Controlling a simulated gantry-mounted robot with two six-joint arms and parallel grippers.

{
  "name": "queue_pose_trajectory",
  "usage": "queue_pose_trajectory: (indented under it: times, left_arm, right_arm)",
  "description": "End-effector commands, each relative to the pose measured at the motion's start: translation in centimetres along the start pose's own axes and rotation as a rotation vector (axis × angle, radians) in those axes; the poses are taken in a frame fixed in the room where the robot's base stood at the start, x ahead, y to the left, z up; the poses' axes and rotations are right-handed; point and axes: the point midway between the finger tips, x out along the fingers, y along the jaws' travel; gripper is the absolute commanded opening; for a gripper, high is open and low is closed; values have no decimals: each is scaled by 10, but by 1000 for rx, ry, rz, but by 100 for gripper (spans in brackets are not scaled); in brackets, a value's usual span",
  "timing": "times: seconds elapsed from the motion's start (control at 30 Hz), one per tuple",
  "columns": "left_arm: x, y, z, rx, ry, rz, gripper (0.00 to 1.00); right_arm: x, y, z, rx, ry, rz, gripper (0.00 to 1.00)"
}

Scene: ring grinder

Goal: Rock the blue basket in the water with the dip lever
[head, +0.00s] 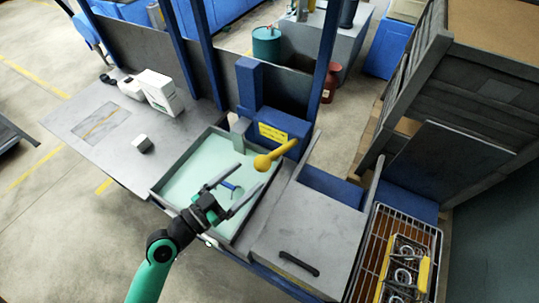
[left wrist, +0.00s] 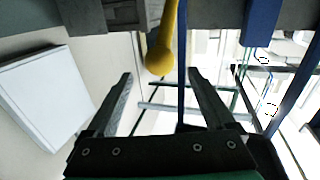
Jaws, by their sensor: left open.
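The yellow dip lever (head: 281,152) with its round knob sticks out of the blue housing over the water tank (head: 185,173). My left gripper (head: 250,177) is open and empty above the tank, its fingers pointing toward the lever. In the left wrist view the lever's knob (left wrist: 159,60) shows just beyond and between the two open fingertips (left wrist: 160,74); I see no contact. A small blue part (head: 229,185) shows in the pale water behind the gripper. I cannot tell whether it belongs to the blue basket, which is otherwise hidden. My right gripper is out of view.
A grey cabinet with a black handle (head: 299,263) stands right of the tank. A yellow holder with metal rings (head: 422,281) sits on a wire rack at the far right. White boxes (head: 160,92) and a small grey block (head: 142,144) are on the left bench. Blue posts rise behind.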

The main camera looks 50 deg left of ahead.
Motion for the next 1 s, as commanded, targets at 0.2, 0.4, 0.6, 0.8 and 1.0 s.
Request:
queue_pose_trajectory:
  times: [0.2, 0.4, 0.6, 0.8, 1.0]
  left_arm:
    - [49, 2, -6, 1, 2, 5, 88]
    - [87, 1, -3, 1, 1, 1, 88]
    - [101, 1, -1, 1, 1, 1, 88]
    - [101, 1, 0, 1, 0, 0, 88]
    - [101, 1, 0, 1, 0, 0, 54]
  right_arm:
    - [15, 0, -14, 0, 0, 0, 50]
    - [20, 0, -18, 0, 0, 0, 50]
    - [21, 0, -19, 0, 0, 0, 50]
    - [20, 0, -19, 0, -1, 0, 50]
    - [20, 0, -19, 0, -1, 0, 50]
